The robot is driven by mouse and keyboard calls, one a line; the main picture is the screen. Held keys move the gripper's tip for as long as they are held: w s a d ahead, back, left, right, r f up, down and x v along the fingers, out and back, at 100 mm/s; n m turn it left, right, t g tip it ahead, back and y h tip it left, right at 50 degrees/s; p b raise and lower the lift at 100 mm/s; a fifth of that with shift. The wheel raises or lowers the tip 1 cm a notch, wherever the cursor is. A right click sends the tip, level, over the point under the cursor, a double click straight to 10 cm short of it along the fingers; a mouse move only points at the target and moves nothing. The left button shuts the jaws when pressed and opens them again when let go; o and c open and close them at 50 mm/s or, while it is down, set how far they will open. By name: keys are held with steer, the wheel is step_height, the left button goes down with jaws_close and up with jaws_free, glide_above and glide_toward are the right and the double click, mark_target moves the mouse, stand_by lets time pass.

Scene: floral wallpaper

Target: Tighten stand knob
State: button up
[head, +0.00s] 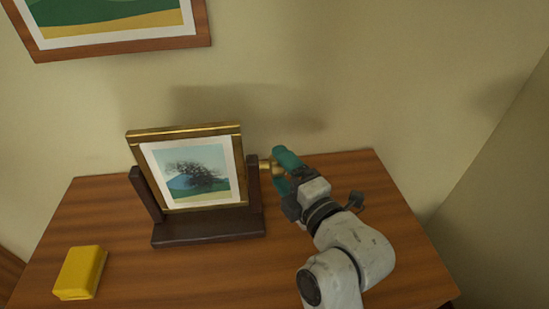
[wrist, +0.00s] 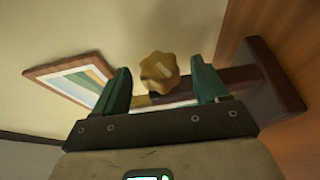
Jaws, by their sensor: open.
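A gold-framed picture of a tree (head: 194,172) stands in a dark wooden stand (head: 207,226) on the table. The brass stand knob (head: 265,167) sticks out from the stand's right post. In the wrist view the lobed knob (wrist: 159,72) shows face-on with a pale line on it. My gripper (head: 281,172) is at the right of the stand, its teal fingers one on each side of the knob. In the wrist view my gripper (wrist: 165,88) is open, with gaps visible between the knob and both fingers. The knob's shaft is mostly hidden.
A yellow block (head: 80,272) lies at the front left of the wooden table (head: 130,230). Another framed picture (head: 110,48) hangs on the wall behind. The table's right edge is just beyond my arm. The tabletop between block and stand is clear.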

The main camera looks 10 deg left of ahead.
mark_target(275, 161)
steer(key=shift+x, duration=1.85)
steer(key=shift+c, duration=0.3)
steer(key=shift+r, duration=0.1)
steer(key=c, duration=0.9)
